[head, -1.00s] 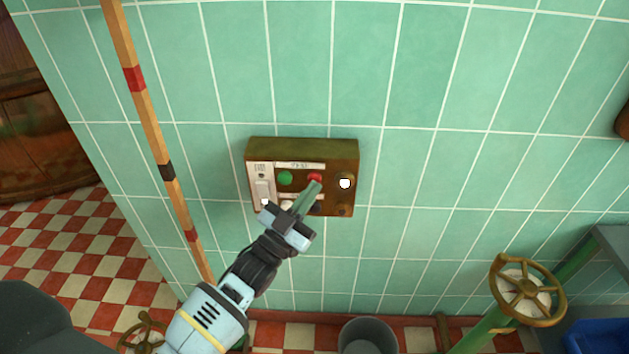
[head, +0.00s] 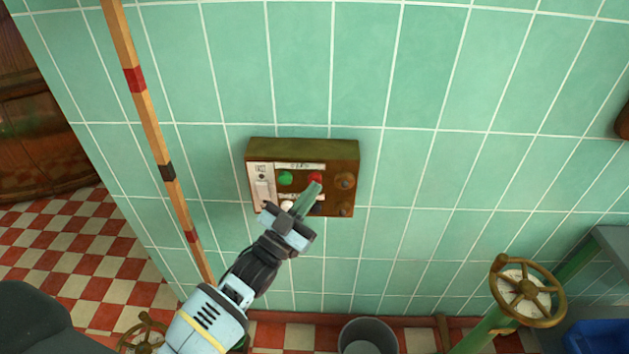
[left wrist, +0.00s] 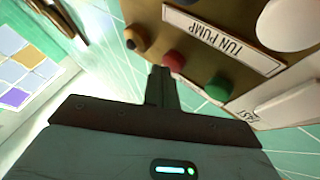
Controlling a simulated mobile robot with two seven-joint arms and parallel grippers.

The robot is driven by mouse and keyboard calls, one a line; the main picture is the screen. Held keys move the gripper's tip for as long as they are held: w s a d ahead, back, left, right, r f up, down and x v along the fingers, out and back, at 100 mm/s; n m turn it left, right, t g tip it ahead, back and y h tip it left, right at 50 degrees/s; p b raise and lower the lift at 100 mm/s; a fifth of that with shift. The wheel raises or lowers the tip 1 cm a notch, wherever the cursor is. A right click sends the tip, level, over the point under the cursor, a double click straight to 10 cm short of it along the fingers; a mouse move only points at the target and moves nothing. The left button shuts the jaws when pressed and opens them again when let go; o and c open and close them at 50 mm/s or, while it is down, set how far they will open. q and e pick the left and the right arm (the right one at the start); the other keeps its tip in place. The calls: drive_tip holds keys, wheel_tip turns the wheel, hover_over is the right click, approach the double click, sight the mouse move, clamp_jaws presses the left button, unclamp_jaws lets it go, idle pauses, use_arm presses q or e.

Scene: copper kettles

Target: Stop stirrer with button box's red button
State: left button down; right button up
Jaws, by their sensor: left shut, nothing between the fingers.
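The button box (head: 300,148) is a brown metal box on the green tiled wall. Its red button (head: 315,177) shows just above my fingertips, with the green button (head: 286,178) to its left. My left gripper (head: 314,187) is shut and empty, its fingers pointing at the red button from below. In the left wrist view the fingertips (left wrist: 160,72) are right beside the red button (left wrist: 173,60); I cannot tell whether they touch. The label there (left wrist: 222,40) reads "TUN PUMP". An amber lamp (head: 345,181) right of the red button is unlit. My right gripper is not in view.
A striped wooden pole (head: 151,130) leans left of the box. A brass valve wheel (head: 528,289) stands at lower right, a grey bucket (head: 367,335) on the floor below. The wall around the box is clear.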

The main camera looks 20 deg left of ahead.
use_arm(q)
drive_tip(key=shift+s+d, duration=0.15)
drive_tip(key=shift+s, duration=0.45)
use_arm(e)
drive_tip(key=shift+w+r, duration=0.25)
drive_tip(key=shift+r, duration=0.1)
